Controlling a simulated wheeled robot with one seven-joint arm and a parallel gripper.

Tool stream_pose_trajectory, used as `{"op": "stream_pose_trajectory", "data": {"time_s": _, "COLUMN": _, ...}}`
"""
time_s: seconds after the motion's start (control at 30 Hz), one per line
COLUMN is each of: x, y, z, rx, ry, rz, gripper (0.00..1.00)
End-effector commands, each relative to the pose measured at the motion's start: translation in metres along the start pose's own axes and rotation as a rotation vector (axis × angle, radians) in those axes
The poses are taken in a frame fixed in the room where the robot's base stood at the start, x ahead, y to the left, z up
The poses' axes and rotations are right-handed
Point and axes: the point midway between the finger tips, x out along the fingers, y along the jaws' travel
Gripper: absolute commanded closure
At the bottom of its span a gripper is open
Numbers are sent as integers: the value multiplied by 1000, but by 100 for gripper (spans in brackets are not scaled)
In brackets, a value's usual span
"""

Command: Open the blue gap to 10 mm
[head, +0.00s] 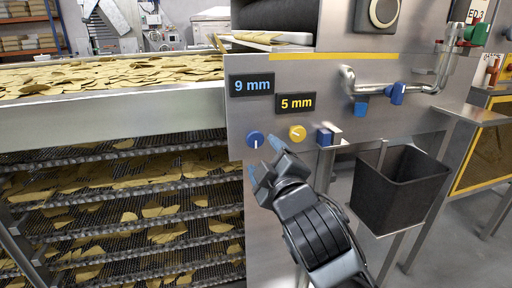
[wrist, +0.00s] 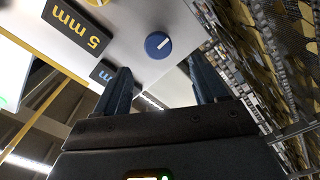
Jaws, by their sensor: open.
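The blue knob (head: 255,139) sits on the steel panel, its white mark pointing down; it also shows in the wrist view (wrist: 158,45). The display with blue digits (head: 251,85) above it reads 9 mm; the finger partly covers it in the wrist view (wrist: 103,73). The yellow knob (head: 297,133) is just to the right, under a display with yellow digits (head: 295,102) reading 5 mm. My gripper (head: 263,158) is open and empty, just below the blue knob. In the wrist view its fingers (wrist: 160,68) stand either side of the knob's line, apart from it.
A dark bin (head: 400,188) hangs further right, below a pipe with blue valve handles (head: 397,93). Mesh conveyor tiers (head: 140,215) with chips stand left of the panel.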

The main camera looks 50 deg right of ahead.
Motion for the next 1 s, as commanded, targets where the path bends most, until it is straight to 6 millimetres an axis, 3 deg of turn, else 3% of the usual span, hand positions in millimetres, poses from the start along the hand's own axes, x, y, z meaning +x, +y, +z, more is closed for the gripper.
{"op": "stream_pose_trajectory", "data": {"time_s": 0.53, "x": 70, "y": 2, "z": 0, "rx": -1, "ry": -4, "rz": 3, "gripper": 29}}
{"op": "stream_pose_trajectory", "data": {"time_s": 0.93, "x": 78, "y": 2, "z": 0, "rx": -1, "ry": -3, "rz": 3, "gripper": 29}}
{"op": "stream_pose_trajectory", "data": {"time_s": 1.0, "x": 78, "y": 2, "z": 0, "rx": -1, "ry": -3, "rz": 3, "gripper": 34}}
